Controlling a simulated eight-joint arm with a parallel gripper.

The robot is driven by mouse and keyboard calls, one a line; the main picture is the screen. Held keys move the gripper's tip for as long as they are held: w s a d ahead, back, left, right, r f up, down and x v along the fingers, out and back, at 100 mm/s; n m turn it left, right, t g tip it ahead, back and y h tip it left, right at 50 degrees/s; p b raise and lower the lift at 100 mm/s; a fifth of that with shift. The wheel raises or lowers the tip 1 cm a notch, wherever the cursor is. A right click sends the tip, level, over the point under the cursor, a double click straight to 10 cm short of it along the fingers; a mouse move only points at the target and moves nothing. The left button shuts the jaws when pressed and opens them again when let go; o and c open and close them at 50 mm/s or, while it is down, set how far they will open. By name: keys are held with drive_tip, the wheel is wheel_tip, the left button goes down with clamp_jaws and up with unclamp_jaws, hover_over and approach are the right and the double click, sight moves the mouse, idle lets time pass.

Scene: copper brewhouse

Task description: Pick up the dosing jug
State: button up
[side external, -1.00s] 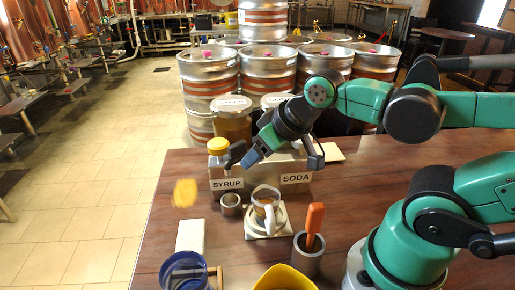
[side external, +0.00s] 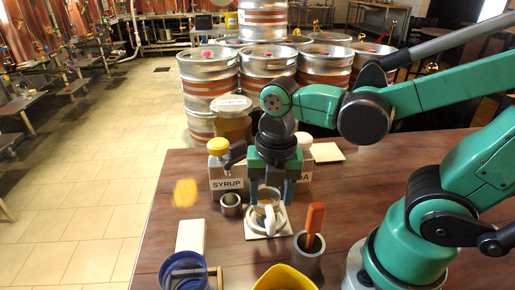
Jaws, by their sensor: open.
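The dosing jug (side external: 268,218), a small clear vessel with a pale handle and brownish contents, stands on a white square plate (side external: 252,234) on the table. My gripper (side external: 271,202) points down at the jug with its jaws open, one finger showing at each side of the jug's upper part. I cannot tell whether either finger touches it. My gripper hides some of the jug's far side.
Behind are the boxes labelled SYRUP (side external: 227,185) and SODA, the latter mostly hidden. A small metal cup (side external: 231,204) is left of the jug. A metal holder (side external: 308,259) with an orange-handled tool (side external: 314,219), a yellow bowl (side external: 283,279) and a blue cup (side external: 184,272) are in front.

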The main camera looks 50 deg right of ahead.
sight(272, 216)
drive_tip(key=shift+s+a+f+n, duration=0.1)
drive_tip(key=shift+s+f+n, duration=0.1)
drive_tip(key=shift+n, duration=0.6)
drive_tip(key=shift+f, duration=2.65)
clamp_jaws()
